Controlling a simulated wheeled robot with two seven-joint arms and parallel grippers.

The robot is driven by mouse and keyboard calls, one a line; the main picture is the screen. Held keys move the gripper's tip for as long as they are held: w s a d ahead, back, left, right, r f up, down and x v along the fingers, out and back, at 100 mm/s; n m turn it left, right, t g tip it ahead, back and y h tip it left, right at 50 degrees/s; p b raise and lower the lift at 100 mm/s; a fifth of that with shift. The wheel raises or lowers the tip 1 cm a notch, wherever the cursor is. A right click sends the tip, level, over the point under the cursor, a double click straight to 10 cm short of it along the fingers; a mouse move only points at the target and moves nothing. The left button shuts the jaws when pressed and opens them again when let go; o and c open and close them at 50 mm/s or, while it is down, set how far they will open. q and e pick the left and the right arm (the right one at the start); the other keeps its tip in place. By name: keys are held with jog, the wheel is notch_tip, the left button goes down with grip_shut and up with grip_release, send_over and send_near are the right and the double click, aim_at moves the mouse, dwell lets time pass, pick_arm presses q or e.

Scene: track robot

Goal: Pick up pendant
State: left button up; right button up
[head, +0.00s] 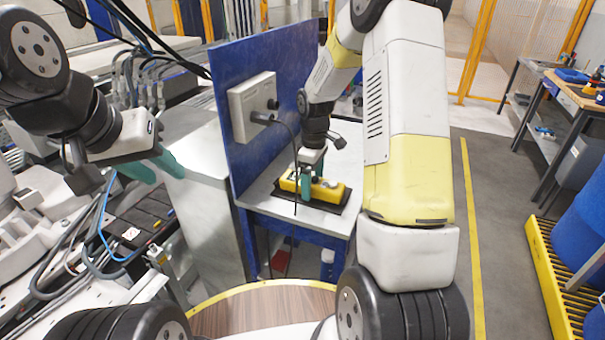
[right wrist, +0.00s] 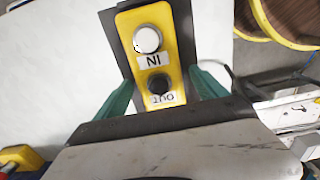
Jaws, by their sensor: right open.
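The pendant (head: 330,192) is a yellow button box lying on a dark mat on the small blue-framed table. In the right wrist view the pendant (right wrist: 158,62) shows a white button marked IN and a black button marked OUT. My right gripper (head: 309,186) is over its left part; in the wrist view its teal fingers (right wrist: 162,88) are open, one on each side of the box. Whether they touch it, I cannot tell. My left gripper (head: 153,168) is open and empty, away to the left by the machine. My right gripper hides part of the pendant.
A blue upright panel (head: 232,140) with a grey box (head: 253,106) and hanging cable stands behind and left of the table (head: 323,219). A metal cabinet (head: 205,190) is to its left. Blue drums (head: 585,235) on a yellow pallet stand right. Grey floor between is clear.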

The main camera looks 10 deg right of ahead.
grip_shut()
jog(key=shift+r, duration=0.15)
dwell(0.4)
